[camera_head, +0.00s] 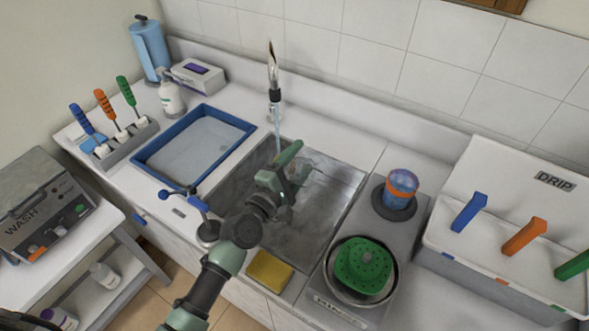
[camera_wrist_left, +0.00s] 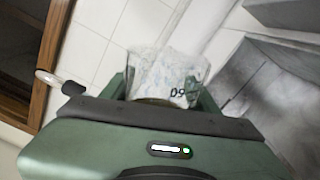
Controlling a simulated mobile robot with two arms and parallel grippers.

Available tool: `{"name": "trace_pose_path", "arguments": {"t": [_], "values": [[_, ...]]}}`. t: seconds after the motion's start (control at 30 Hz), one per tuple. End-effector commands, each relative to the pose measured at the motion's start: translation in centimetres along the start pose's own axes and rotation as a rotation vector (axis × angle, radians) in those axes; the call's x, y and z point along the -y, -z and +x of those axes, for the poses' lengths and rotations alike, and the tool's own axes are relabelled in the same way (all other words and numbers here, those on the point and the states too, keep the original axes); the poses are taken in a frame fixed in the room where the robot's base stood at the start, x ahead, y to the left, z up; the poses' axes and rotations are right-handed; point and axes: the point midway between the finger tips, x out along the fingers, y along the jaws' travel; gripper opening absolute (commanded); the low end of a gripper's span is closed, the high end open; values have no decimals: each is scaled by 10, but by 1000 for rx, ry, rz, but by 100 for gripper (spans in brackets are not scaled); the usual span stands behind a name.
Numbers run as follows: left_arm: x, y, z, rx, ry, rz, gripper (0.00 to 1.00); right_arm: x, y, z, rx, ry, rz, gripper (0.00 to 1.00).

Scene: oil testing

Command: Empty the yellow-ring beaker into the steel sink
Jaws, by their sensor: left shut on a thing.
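My left gripper (camera_head: 293,172) is over the steel sink (camera_head: 312,226), shut on a clear beaker. In the left wrist view the beaker (camera_wrist_left: 167,72) sits between the green fingers, with dark markings on its glass. Little of a yellow ring can be made out. In the head view the gripper hides most of the beaker, so its tilt and contents cannot be told. A thin stream of water runs from the tap (camera_head: 274,75) behind the gripper. My right gripper is not in view.
A blue tray (camera_head: 234,117) is left of the sink. A yellow sponge (camera_head: 269,271) lies at the front edge. To the right are a green strainer in a bowl (camera_head: 364,267), an orange-ring beaker (camera_head: 402,186) and the drip rack (camera_head: 545,181). A blue lever (camera_head: 183,194) stands front left.

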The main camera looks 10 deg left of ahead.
Motion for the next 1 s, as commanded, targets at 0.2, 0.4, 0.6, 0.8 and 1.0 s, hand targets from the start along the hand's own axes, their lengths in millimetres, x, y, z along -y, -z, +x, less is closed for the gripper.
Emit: {"name": "trace_pose_path", "arguments": {"t": [0.2,0.4,0.6,0.8,1.0], "values": [[0,0,0,0,-1,0,17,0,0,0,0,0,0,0],[-2,-1,0,0,-1,0,17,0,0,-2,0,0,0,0],[-16,-6,0,0,-1,0,17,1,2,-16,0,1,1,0],[-32,-12,0,0,-1,0,17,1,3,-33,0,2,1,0],[-46,-18,0,0,-1,0,17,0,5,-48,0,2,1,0]]}}
